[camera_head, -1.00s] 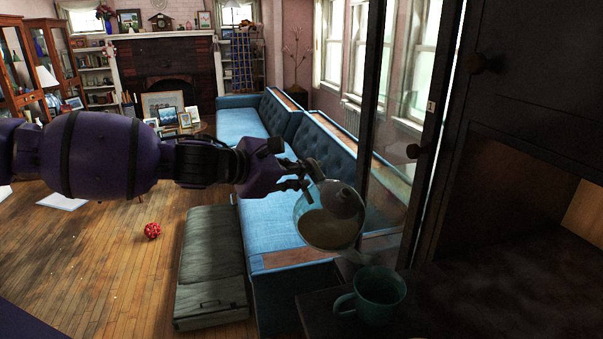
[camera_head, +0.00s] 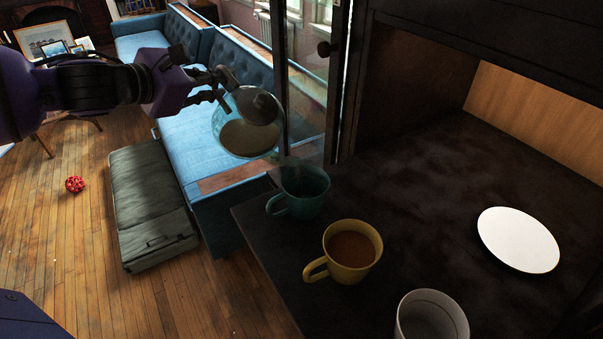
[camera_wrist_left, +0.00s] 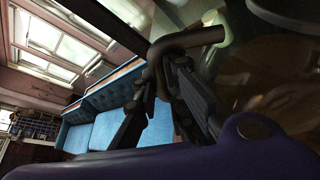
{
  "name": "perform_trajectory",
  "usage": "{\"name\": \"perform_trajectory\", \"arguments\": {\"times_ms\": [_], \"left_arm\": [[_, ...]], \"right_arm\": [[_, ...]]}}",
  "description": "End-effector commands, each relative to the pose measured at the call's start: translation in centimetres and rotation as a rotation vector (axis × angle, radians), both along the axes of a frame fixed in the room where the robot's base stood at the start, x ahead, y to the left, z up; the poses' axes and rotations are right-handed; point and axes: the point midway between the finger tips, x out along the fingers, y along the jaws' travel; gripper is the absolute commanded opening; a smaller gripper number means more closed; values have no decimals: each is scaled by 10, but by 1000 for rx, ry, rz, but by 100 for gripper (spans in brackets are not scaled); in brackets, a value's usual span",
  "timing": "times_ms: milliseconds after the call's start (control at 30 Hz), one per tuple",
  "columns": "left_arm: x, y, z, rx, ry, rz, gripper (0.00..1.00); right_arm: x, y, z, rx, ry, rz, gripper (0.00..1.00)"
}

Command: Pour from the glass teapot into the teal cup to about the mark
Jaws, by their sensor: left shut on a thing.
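The glass teapot (camera_head: 240,130) is tilted, with brown liquid inside and a dark lid, above and to the left of the teal cup. My left gripper (camera_head: 222,86) is shut on its handle, which also shows in the left wrist view (camera_wrist_left: 180,42). The teal cup (camera_head: 303,192) stands upright on the dark cabinet surface (camera_head: 400,150) near its left corner, handle to the left. The teapot's lower right side, toward the spout, comes close to the cup's rim. I cannot make out a stream, the mark or the cup's liquid level. My right gripper is not in view.
A yellow cup (camera_head: 350,255) holding brown liquid and a white cup (camera_head: 430,315) stand nearer on the same surface. A white plate (camera_head: 518,240) lies at right. The cabinet's glass door (camera_head: 305,80) stands just behind the teapot. A blue sofa (camera_head: 205,150) is beyond.

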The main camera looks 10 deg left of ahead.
Motion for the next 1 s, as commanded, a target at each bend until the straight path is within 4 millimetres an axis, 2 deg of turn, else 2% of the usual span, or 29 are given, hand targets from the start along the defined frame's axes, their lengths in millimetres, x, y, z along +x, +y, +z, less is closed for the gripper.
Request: {"name": "perform_trajectory", "arguments": {"times_ms": [433, 1000], "left_arm": [[-4, -3, 11, 30, -23, -1, 0], [-5, -3, 11, 32, -24, 0, 0]], "right_arm": [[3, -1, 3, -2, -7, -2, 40], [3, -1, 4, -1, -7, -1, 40]]}}
